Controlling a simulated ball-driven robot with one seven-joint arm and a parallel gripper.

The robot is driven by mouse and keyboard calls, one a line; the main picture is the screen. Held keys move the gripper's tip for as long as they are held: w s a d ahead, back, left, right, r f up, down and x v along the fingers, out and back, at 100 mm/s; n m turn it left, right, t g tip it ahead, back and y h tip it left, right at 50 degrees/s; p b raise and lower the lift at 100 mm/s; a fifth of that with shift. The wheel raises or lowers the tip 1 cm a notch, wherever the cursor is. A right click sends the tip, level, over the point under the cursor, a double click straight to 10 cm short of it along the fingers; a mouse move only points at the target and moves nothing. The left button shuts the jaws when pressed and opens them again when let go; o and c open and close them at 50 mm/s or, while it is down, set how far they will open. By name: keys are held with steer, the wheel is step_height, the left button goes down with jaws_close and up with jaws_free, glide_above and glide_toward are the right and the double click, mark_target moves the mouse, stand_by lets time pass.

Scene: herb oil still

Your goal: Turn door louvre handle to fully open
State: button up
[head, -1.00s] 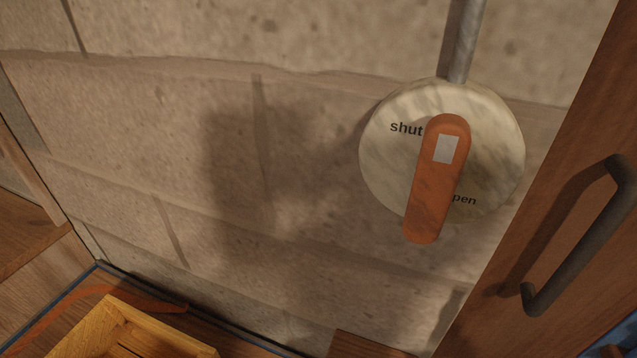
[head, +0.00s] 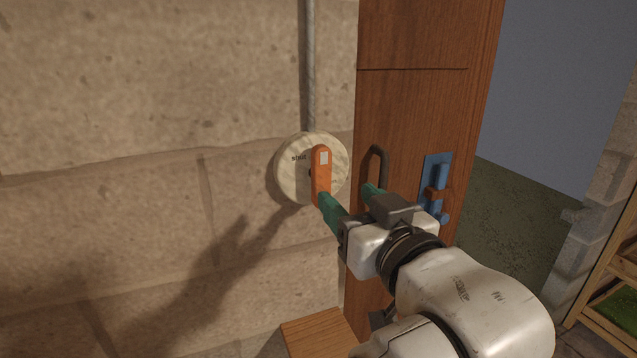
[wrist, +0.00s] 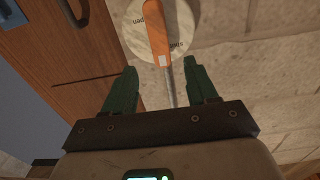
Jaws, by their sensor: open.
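The orange louvre handle (head: 322,174) is mounted on a round cream dial (head: 294,180) on the stone wall. The dial is marked "shut" at upper left in the head view; in the wrist view "open" also shows. The handle hangs close to vertical, with a pale patch at its upper end. My gripper (head: 346,200) is open, its green fingers near the handle. In the wrist view the handle (wrist: 157,32) lies beyond and between the open fingertips (wrist: 160,66), with nothing held. In the head view one finger overlaps the handle's lower end; I cannot tell if they touch.
A wooden door (head: 410,105) with a dark pull handle (head: 379,160) and a blue latch (head: 436,185) stands just right of the dial. A grey pipe (head: 309,70) runs up from the dial. A wooden box or ledge (head: 322,335) is below. The wall at left is clear.

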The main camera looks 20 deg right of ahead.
mark_target(324, 175)
steer(key=w+p, duration=0.1)
steer(key=w, duration=0.8)
steer(key=shift+w, duration=0.2)
steer(key=shift+c, duration=0.3)
steer(key=c, duration=1)
